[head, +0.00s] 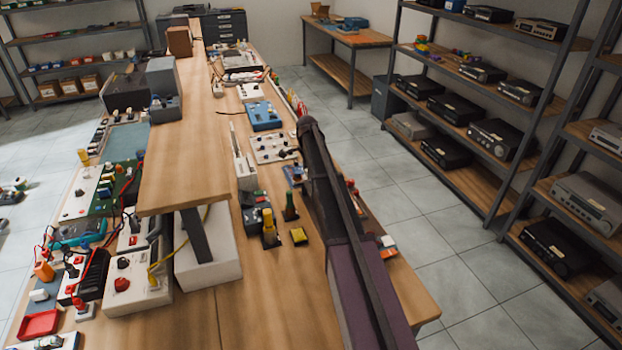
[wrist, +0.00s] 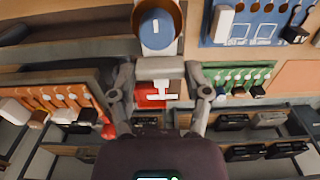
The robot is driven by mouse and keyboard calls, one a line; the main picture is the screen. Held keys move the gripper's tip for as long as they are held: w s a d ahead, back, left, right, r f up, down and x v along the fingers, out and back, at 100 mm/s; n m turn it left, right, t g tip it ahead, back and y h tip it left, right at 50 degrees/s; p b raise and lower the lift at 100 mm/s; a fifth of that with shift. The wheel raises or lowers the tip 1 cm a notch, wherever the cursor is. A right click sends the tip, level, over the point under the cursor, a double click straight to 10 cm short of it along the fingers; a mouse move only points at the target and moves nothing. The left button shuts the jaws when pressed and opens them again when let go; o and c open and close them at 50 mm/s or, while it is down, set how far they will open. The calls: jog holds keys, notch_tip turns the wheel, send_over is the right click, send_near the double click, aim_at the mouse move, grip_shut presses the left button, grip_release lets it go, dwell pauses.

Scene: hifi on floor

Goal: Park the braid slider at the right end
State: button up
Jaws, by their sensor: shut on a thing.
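In the wrist view my gripper (wrist: 160,75) has its two fingers on either side of a pale grey block (wrist: 160,68), which I take to be the braid slider, and is shut on it. A red plate (wrist: 150,95) with a white T-shaped mark lies just below the block. The ends of the slider's track cannot be made out. In the head view my arm reaches along the right side of the workbench (head: 265,320) and hides my gripper and the slider.
In the wrist view a round blue knob (wrist: 158,28) in a brown ring is just above the block. An orange panel (wrist: 55,105) is left, green (wrist: 238,78) and blue (wrist: 258,22) panels right. In the head view a raised wooden shelf (head: 185,170) runs along the bench.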

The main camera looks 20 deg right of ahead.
jog(key=shift+w, duration=0.25)
jog(key=o, duration=1.3)
jog(key=shift+o, duration=0.2)
jog(key=shift+s, duration=0.1)
